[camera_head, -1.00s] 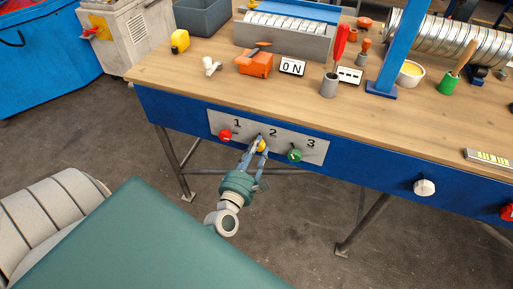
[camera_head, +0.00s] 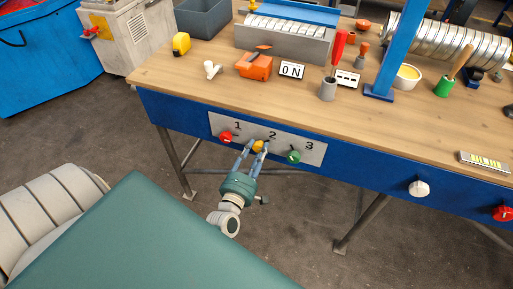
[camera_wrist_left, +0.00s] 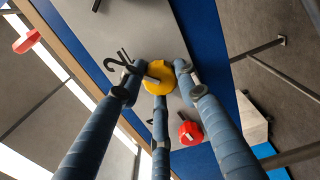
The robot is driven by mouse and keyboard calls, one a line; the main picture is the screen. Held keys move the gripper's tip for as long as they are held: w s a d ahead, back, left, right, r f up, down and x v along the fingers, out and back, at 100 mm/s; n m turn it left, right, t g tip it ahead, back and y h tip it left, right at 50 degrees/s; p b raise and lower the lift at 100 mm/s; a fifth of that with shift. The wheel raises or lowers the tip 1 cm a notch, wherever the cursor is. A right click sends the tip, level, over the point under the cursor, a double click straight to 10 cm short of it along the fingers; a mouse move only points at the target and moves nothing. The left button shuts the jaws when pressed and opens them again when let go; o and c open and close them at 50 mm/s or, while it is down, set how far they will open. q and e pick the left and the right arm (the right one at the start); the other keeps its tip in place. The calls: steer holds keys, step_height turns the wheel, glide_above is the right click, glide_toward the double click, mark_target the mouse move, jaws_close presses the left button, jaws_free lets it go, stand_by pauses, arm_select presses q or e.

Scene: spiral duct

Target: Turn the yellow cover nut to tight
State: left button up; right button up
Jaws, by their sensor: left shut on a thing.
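The yellow cover nut (camera_head: 258,147) sits on the grey panel (camera_head: 315,153) on the bench front, below the number 2. My left gripper (camera_head: 254,147) reaches up to the nut from below. Its blue-grey fingers (camera_wrist_left: 160,85) stand around the nut and are shut on it. Part of the nut is hidden behind the fingers in the head view. My right gripper is not in view.
A red knob (camera_head: 226,137) and a green knob (camera_head: 293,157) flank the nut closely on the panel. A white knob (camera_head: 419,188) and another red knob (camera_head: 502,213) are farther right. The wooden bench top (camera_head: 200,95) holds tools above. Floor is open below.

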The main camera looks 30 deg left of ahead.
arm_select(q)
steer(key=m, duration=0.2)
steer(key=m+p, duration=0.1)
steer(key=m, duration=0.1)
steer(key=shift+w+d+r, duration=0.15)
steer(key=shift+w+r, duration=0.05)
steer(key=shift+r, duration=0.1)
steer(key=shift+f+m+p, duration=0.1)
steer(key=shift+m+p, duration=0.2)
steer(key=shift+m, duration=0.7)
steer(key=shift+d+f, duration=0.1)
steer(key=o, duration=1)
steer(key=shift+c, duration=0.2)
steer(key=shift+o, duration=0.9)
steer(key=shift+f, duration=0.15)
steer(key=shift+s, duration=0.1)
